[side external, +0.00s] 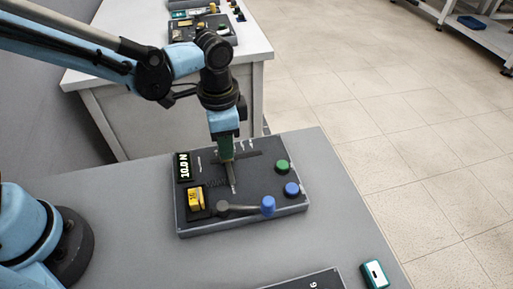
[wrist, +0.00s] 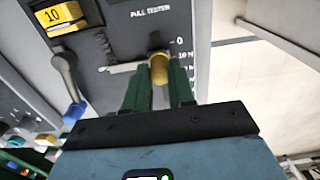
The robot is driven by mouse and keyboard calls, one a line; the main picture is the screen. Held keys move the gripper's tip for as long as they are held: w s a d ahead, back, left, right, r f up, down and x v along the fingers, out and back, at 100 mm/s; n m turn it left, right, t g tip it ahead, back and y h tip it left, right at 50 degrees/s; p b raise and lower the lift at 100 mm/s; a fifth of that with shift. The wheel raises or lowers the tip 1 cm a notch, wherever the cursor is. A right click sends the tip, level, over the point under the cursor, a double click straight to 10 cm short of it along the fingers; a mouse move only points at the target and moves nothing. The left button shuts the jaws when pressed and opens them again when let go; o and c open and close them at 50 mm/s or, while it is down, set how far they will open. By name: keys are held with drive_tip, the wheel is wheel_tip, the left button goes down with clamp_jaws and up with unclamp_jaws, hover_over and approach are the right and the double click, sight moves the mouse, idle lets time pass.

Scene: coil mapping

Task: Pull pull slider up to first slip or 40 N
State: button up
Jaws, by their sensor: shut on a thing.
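The pull tester is a dark box (side external: 248,222) on the grey table in the side external view. Its panel also shows in the wrist view (wrist: 108,20), with the printed words "PULL TESTER" and a scale starting at 0. The pull slider's brass knob (wrist: 159,69) stands beside the 0 mark. My gripper (wrist: 158,80) has its green fingers on either side of the knob and is shut on it. In the side external view my gripper (side external: 228,158) points down onto the panel.
A yellow block marked 10 (side external: 196,198) sits on the box's left part. A lever with a blue knob (side external: 268,205) lies at the front. A green button (side external: 282,167) and a blue button (side external: 291,189) are on the right. A teal device (side external: 375,274) lies near the table's front edge.

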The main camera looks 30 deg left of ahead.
sight(237, 157)
drive_tip(key=shift+w+d, duration=0.2)
drive_tip(key=shift+w, duration=0.05)
drive_tip(key=shift+w+d, duration=0.55)
idle(0.8)
drive_tip(key=o, duration=0.8)
drive_tip(key=shift+r, duration=0.15)
wheel_tip(237, 157, up, 7)
idle(0.6)
